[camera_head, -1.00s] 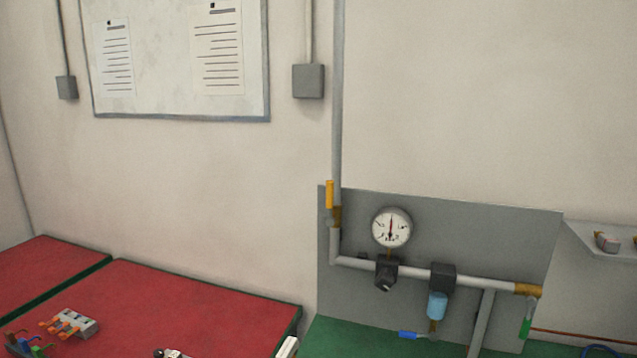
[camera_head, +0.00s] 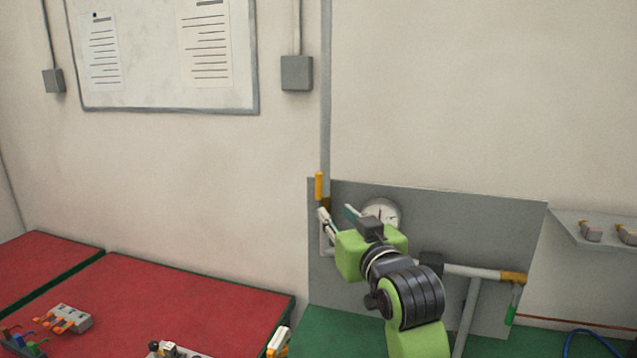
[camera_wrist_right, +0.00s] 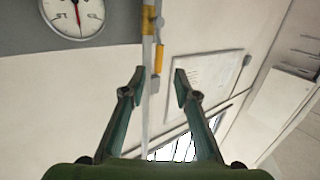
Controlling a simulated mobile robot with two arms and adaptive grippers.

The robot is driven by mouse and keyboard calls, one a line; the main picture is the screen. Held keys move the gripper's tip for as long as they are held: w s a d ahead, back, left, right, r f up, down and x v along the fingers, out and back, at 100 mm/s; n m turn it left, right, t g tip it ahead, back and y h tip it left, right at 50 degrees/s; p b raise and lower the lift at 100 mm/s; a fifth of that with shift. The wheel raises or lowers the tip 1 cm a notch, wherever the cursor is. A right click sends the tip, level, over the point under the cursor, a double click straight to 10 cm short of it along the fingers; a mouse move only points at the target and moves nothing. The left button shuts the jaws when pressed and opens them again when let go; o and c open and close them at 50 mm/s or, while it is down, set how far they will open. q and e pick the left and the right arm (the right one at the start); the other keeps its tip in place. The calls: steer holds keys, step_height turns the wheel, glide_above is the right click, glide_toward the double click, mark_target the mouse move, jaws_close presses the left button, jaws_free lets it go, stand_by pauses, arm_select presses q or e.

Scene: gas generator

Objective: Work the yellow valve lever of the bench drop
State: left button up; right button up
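The yellow valve lever (camera_head: 319,186) stands upright along the vertical grey pipe, at the upper left of the grey panel. It also shows in the right wrist view (camera_wrist_right: 158,60), beyond the fingertips and between their lines. My right gripper (camera_head: 336,213) is in front of the panel, just below and right of the lever in the head view. In the right wrist view its two fingers (camera_wrist_right: 151,78) are spread wide with nothing between them. They appear apart from the lever. My arm hides part of the pipework. My left gripper is in neither view.
A round gauge (camera_head: 382,213) sits right of the lever, partly behind my right gripper. A horizontal pipe (camera_head: 472,271) runs right to a green-handled valve (camera_head: 512,305). Red benchtops (camera_head: 180,305) lie to the left, and a green bench (camera_head: 335,325) lies below the panel.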

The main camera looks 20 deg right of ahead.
mark_target(320, 185)
steer(key=w+p, duration=0.1)
steer(key=w, duration=0.3)
steer(key=w+r+p, duration=0.1)
steer(key=w+p, duration=0.1)
steer(key=w, duration=0.2)
steer(key=w+r+p, duration=0.1)
steer(key=w+p, duration=0.1)
steer(key=w, duration=0.2)
steer(key=shift+w+d+r, duration=0.1)
steer(key=shift+w+r, duration=0.05)
steer(key=shift+w, duration=0.2)
steer(key=shift+w+p, duration=0.35)
steer(key=shift+w, duration=0.25)
jaws_close()
